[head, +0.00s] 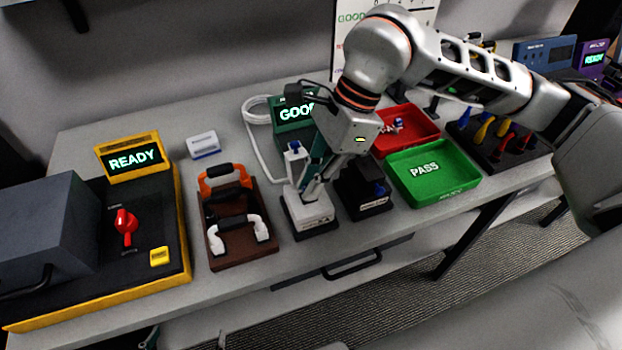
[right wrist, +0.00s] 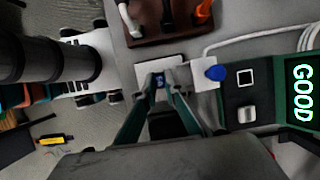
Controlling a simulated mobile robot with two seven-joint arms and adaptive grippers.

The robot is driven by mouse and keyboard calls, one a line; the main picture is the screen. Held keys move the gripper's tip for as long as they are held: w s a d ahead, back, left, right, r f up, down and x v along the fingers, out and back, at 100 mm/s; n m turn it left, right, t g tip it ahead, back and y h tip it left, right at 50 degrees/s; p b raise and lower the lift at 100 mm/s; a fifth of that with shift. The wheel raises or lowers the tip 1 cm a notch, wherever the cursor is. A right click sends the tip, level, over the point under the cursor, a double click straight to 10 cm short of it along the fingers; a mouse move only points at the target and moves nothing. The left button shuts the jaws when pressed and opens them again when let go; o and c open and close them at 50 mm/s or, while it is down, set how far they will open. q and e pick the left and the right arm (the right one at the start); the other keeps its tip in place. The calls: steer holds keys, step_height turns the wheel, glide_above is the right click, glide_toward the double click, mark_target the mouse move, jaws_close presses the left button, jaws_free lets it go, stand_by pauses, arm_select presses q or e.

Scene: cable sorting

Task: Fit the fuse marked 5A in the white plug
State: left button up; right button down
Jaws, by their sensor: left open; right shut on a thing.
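The white plug (head: 307,205) sits on a dark-edged base near the bench front, below my right gripper (head: 312,188); a white cable runs to it. The plug's pale top also shows in the right wrist view (right wrist: 150,68). My right gripper (right wrist: 160,85) is shut on a small blue piece (right wrist: 159,79), likely the fuse; its marking is unreadable and the fingers hide most of it. I cannot tell whether the piece touches the plug. A white block with a blue knob (right wrist: 216,73) stands just behind. My left gripper (head: 150,338) barely shows at the bottom edge, away from the plug.
A black holder (head: 362,200) with a blue piece stands right of the plug. Beyond are a green PASS tray (head: 466,186) and a red tray (head: 380,148). A brown rack (head: 240,256) with handles stands left. A green GOOD display (right wrist: 262,104) is behind.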

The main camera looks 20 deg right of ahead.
stand_by(0.4)
steer(key=c, duration=2)
jaws_free()
steer(key=o, duration=0.5)
steer(key=shift+w, duration=0.2)
steer(key=shift+c, duration=0.6)
steer(key=shift+r, duration=0.1)
